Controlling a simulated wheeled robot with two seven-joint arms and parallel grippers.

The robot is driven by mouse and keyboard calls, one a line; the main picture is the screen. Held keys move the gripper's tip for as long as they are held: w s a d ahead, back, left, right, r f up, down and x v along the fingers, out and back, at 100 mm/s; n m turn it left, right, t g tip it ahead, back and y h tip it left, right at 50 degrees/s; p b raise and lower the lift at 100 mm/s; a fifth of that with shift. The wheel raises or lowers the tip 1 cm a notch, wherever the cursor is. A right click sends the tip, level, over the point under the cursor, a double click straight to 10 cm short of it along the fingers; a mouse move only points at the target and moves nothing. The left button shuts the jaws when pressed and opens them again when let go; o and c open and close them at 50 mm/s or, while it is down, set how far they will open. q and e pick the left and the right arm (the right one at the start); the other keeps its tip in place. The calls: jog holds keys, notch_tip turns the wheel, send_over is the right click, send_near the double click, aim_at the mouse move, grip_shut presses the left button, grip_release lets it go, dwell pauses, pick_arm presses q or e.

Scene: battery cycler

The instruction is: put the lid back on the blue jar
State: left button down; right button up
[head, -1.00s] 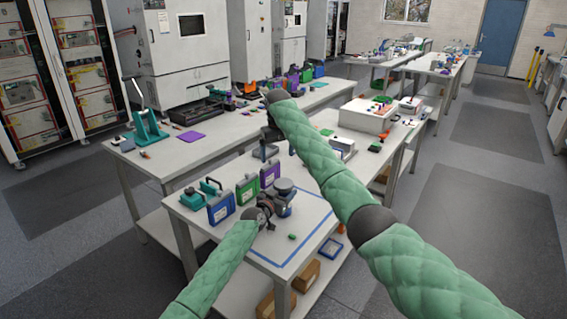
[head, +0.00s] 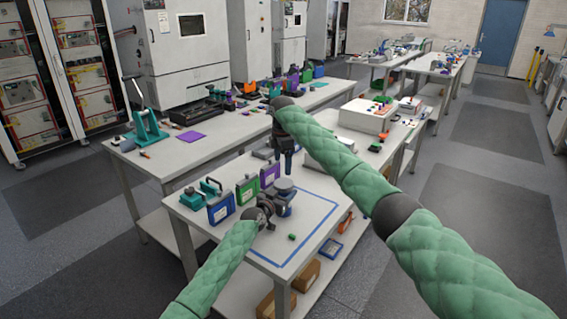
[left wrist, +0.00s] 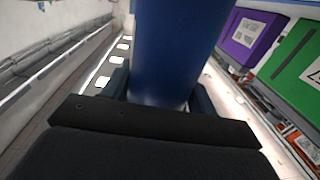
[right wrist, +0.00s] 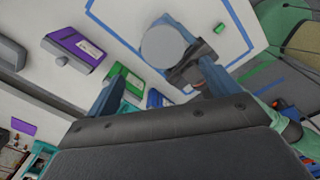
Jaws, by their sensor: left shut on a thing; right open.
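The blue jar (head: 285,209) stands upright on the near table, and its blue side fills the middle of the left wrist view (left wrist: 178,50). My left gripper (head: 268,207) is shut on the jar's body from the left. A grey round disc (head: 284,184), which looks like the lid, covers the jar's top; it also shows in the right wrist view (right wrist: 164,46). Whether it is fastened cannot be told. My right gripper (head: 287,171) is open and empty above the jar, pointing down. In its wrist view the disc lies ahead between the fingers, apart from them.
Blue, green and purple cases (head: 221,208) stand left of and behind the jar. A small green piece (head: 292,237) lies in front of it, inside a blue taped outline (head: 318,242). The table right of the jar is mostly clear. A white instrument (head: 362,116) stands farther back.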

aim_at(284, 183)
jog(key=shift+s+d+f+n, duration=0.1)
jog(key=shift+f+n, duration=0.05)
jog(key=shift+n, duration=0.4)
jog(key=shift+s+d+f+n, duration=0.1)
jog(key=shift+n, duration=0.45)
jog(key=shift+f, duration=4)
